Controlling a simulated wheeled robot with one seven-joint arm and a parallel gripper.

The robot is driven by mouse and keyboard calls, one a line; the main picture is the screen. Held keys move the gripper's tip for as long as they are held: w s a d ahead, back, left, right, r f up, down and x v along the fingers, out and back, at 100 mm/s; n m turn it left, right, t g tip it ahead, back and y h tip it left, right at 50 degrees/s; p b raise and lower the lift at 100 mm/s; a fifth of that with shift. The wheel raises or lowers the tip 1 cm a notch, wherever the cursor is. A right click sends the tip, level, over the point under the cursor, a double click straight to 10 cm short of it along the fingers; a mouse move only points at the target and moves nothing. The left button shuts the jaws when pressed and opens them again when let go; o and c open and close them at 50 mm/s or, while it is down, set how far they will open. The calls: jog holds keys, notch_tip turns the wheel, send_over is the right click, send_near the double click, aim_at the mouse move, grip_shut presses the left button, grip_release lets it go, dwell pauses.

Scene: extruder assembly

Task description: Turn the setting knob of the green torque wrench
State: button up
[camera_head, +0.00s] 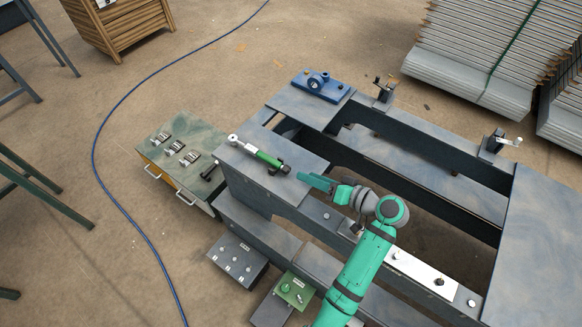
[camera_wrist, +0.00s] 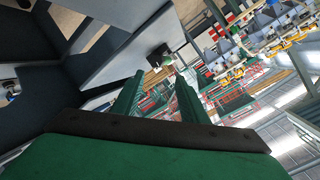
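The torque wrench (camera_head: 266,158) lies on the grey plate at the left end of the frame, in the head view. It has a silver head at its upper left, a green handle and a dark end at its lower right. My gripper (camera_head: 303,177) is just right of that dark end, its fingers pointing left towards it, with a small gap visible. In the wrist view my gripper (camera_wrist: 160,80) has its two green fingers apart with nothing between them. A small dark block (camera_wrist: 156,54) shows beyond the fingertips; I cannot tell whether it belongs to the wrench. The setting knob is too small to make out.
A grey metal frame (camera_head: 425,125) with open gaps surrounds my arm. A blue fixture (camera_head: 321,84) stands at its back. A cabinet (camera_head: 182,155) with several small parts is on the left. Grey (camera_head: 238,260) and green (camera_head: 295,290) boxes stand in front. A blue cable (camera_head: 122,90) crosses the floor.

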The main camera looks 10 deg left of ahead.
aim_at(289, 169)
jog(key=w+a+f+n, duration=0.1)
jog(key=a+n, duration=0.1)
jog(key=n, duration=0.1)
jog(key=w+a+f+n+g, duration=0.1)
jog(key=a+n, duration=0.2)
jog(key=w+a+f+n, duration=0.1)
jog(key=a+n, duration=0.1)
jog(key=n, duration=0.1)
jog(key=shift+w+a+f+g, duration=0.1)
jog(key=shift+w+a+g, duration=0.05)
jog(key=shift+w+g, duration=0.25)
dwell(0.4)
